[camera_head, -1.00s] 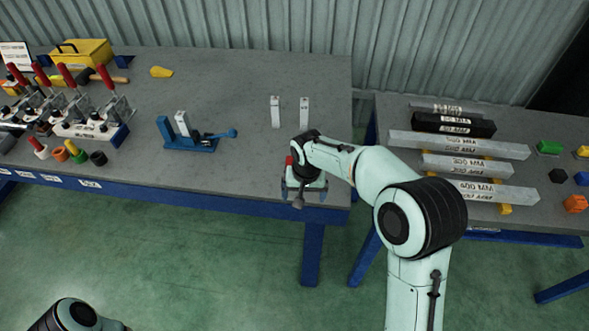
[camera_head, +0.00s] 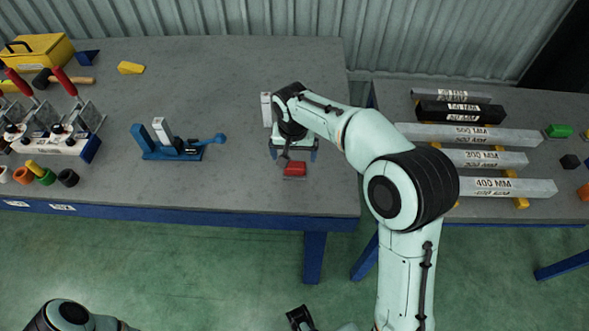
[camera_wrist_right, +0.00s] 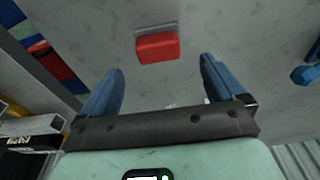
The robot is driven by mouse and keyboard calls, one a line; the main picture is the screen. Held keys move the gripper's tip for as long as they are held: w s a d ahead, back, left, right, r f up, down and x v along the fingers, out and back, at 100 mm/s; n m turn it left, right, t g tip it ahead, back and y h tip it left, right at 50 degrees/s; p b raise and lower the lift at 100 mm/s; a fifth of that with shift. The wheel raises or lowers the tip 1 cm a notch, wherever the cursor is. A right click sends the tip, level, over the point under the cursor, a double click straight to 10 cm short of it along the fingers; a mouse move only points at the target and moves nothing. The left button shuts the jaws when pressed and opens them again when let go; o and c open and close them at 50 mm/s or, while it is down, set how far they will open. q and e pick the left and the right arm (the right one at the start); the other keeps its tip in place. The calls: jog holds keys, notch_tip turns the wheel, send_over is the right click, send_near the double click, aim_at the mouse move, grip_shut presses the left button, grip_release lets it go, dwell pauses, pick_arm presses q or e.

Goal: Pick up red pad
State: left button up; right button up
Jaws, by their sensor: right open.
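The red pad (camera_head: 294,169) lies on the grey workbench near its front edge, in the head view. It also shows in the right wrist view (camera_wrist_right: 157,47), a small red block with a grey strip along one side. My right gripper (camera_head: 293,154) is just behind the pad in the head view, pointing down. In the right wrist view its blue fingers (camera_wrist_right: 160,76) are apart, with nothing between them, and the pad is beyond the fingertips, roughly centred. The height of the fingers above the bench is hard to tell. My left gripper's fingers are not visible.
A pale upright block (camera_head: 266,108) stands close behind my right gripper. A blue fixture (camera_head: 160,150) stands to the left, with clear bench between. Toggle clamps (camera_head: 60,125) are at far left. A second bench with labelled bars (camera_head: 470,135) is right, across a gap.

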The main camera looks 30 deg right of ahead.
aim_at(295, 164)
jog(key=shift+w+f, duration=0.2)
jog(key=shift+f, duration=0.55)
jog(key=f, duration=0.5)
jog(key=shift+w+d+f+b, duration=0.1)
jog(key=shift+d+b, duration=0.2)
jog(key=shift+b, duration=0.05)
jog(key=c, duration=1.1)
jog(key=shift+c, duration=0.2)
